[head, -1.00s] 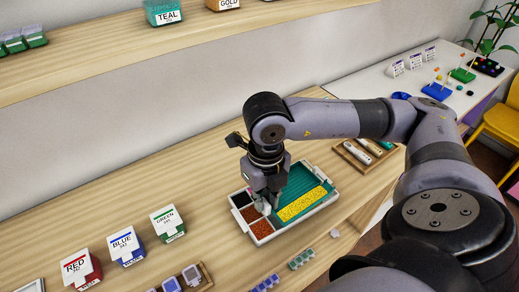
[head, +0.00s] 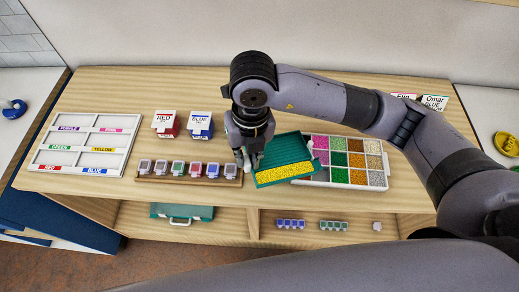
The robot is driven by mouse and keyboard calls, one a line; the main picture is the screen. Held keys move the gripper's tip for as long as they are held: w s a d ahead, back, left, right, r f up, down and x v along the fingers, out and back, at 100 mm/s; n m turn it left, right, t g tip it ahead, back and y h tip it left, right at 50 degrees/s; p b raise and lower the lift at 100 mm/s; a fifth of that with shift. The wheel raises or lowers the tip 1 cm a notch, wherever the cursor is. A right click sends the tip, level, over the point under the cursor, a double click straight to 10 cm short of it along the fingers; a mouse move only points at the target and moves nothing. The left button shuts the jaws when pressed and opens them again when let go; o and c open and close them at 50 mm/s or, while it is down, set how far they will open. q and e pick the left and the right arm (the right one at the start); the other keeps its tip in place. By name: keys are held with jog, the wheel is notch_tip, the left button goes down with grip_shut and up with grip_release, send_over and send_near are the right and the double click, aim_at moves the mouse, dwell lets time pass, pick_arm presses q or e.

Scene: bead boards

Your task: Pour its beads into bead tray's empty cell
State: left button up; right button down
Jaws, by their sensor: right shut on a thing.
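My right gripper (head: 246,160) is shut on the left side of a teal ridged tray (head: 274,158). Yellow beads (head: 285,173) lie in a band along the tray's front edge. The teal tray sits at the left end of the white bead tray (head: 346,187) and covers part of it in this view. Whether they touch is unclear. The bead tray's visible cells hold pink, green, orange, gold, white and other beads. I cannot make out an empty cell; some cells are hidden by the teal tray. My left gripper is not in view.
A rack (head: 190,180) of small cups stands just left of the gripper. Behind it are a RED box (head: 166,124) and a BLUE box (head: 200,125). A white labelled board (head: 84,145) lies at the table's left. A teal case (head: 181,213) sits on the shelf below.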

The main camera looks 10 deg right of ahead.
jog(key=shift+w+d+f+y+b, duration=0.1)
jog(key=shift+d+f+y+b, duration=0.25)
jog(key=shift+f, duration=0.3)
jog(key=shift+d+f+y+b, duration=0.25)
jog(key=shift+d+f+b, duration=0.15)
jog(key=shift+f+b, duration=0.15)
jog(key=shift+d+r+y+p, duration=0.2)
jog(key=shift+d+r+y, duration=0.15)
jog(key=shift+r, duration=0.25)
jog(key=shift+d+r+y+p, duration=0.15)
jog(key=shift+d+r+y, duration=0.15)
jog(key=shift+r, duration=0.25)
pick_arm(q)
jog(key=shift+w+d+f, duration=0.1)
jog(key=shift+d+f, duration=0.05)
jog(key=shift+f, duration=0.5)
pick_arm(e)
jog(key=shift+d+r+y, duration=0.1)
jog(key=shift+r+y, duration=0.15)
jog(key=shift+y, duration=0.1)
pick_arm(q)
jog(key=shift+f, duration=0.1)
pick_arm(e)
jog(key=shift+r, duration=0.2)
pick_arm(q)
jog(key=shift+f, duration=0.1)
pick_arm(e)
jog(key=shift+d+r+y, duration=0.35)
jog(key=shift+r+y, duration=0.05)
